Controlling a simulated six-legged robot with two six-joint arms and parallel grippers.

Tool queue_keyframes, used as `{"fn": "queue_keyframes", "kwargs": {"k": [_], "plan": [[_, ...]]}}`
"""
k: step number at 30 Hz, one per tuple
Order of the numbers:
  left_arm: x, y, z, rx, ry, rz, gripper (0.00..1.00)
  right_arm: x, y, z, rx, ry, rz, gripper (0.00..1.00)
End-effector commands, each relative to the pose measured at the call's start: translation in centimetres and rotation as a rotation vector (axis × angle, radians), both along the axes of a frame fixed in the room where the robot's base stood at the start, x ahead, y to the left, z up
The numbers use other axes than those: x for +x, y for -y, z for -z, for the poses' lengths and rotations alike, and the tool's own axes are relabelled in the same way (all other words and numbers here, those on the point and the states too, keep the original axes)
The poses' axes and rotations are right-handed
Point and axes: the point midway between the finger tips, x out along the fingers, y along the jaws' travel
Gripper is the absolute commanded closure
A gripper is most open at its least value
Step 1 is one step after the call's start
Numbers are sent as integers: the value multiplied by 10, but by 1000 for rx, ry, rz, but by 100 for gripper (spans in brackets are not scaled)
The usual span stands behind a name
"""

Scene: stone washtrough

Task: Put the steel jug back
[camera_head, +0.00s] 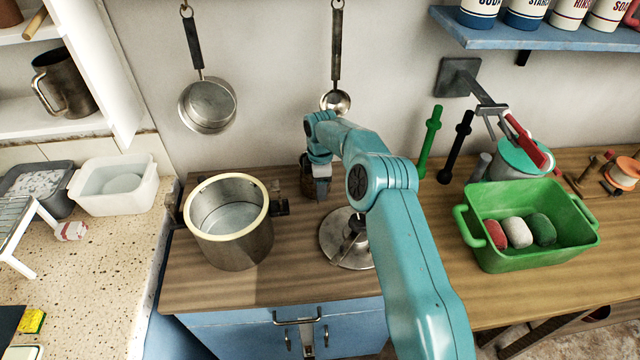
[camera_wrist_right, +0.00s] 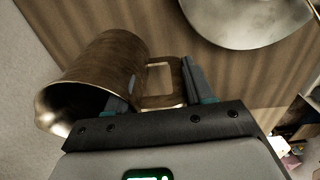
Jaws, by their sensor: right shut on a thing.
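A brownish worn steel jug (camera_wrist_right: 100,62) fills the left of the right wrist view, its open mouth toward the lower left and its squared handle toward the right. My right gripper (camera_wrist_right: 158,90) is shut on the jug at its handle, one finger on each side. In the head view my right gripper (camera_head: 321,188) is at the back of the wooden counter near the wall. The jug (camera_head: 306,180) is mostly hidden behind it there. I cannot tell whether its base touches the counter. My left gripper is in neither view.
A large pot (camera_head: 232,250) stands left of the gripper, and a round metal disc (camera_head: 338,250) lies in front. A ladle (camera_head: 336,101) and pan (camera_head: 207,106) hang above. A dark metal mug (camera_head: 68,82) stands on the left shelf. A green tub (camera_head: 530,258) is at right.

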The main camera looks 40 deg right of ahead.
Motion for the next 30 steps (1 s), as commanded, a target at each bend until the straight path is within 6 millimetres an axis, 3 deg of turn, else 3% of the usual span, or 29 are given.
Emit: {"fn": "queue_keyframes", "kwargs": {"k": [2,3,5,13,17,18,30], "plan": [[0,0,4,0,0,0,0,1,0,3,0,2,0,100],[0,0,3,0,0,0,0,0,0,4,1,-1,0,41],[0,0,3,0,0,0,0,0,0,3,1,-1,0,22],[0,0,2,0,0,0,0,0,0,3,1,-1,0,22],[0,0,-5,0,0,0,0,0,0,-7,0,0,0,22],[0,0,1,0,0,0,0,1,0,-10,-1,3,0,22],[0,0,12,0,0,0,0,0,1,-99,-1,3,1,22]]}}
